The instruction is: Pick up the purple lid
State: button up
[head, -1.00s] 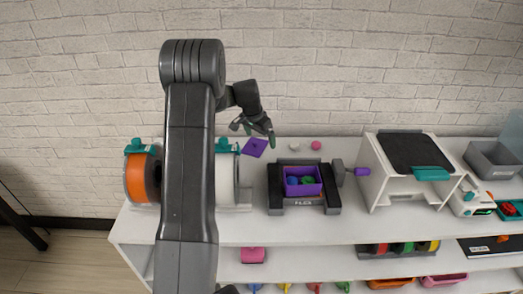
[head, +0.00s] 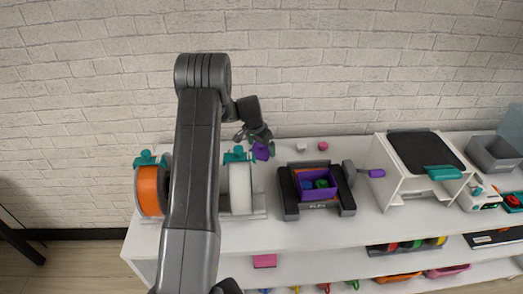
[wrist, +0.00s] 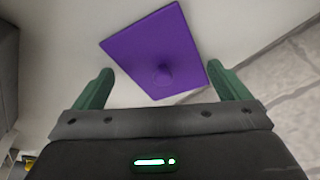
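The purple lid (wrist: 150,45) is a flat square plate with a small round knob (wrist: 163,75) on it. In the wrist view it lies on the white surface between and beyond my fingertips. In the head view the lid (head: 262,152) is at the back of the shelf top, partly hidden by my gripper (head: 257,139). My gripper (wrist: 163,85) is open, with its green fingers spread wide on either side of the knob. Nothing is held. I cannot tell whether the fingers touch the lid.
A purple box (head: 318,190) with small coloured things sits in a dark vise-like holder (head: 290,196) right of the lid. A white spool (head: 240,190) stands in front-left. The brick wall (head: 330,80) is close behind.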

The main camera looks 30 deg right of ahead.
jog(key=shift+a+f, duration=0.1)
grip_shut()
jog(key=shift+s, duration=0.1)
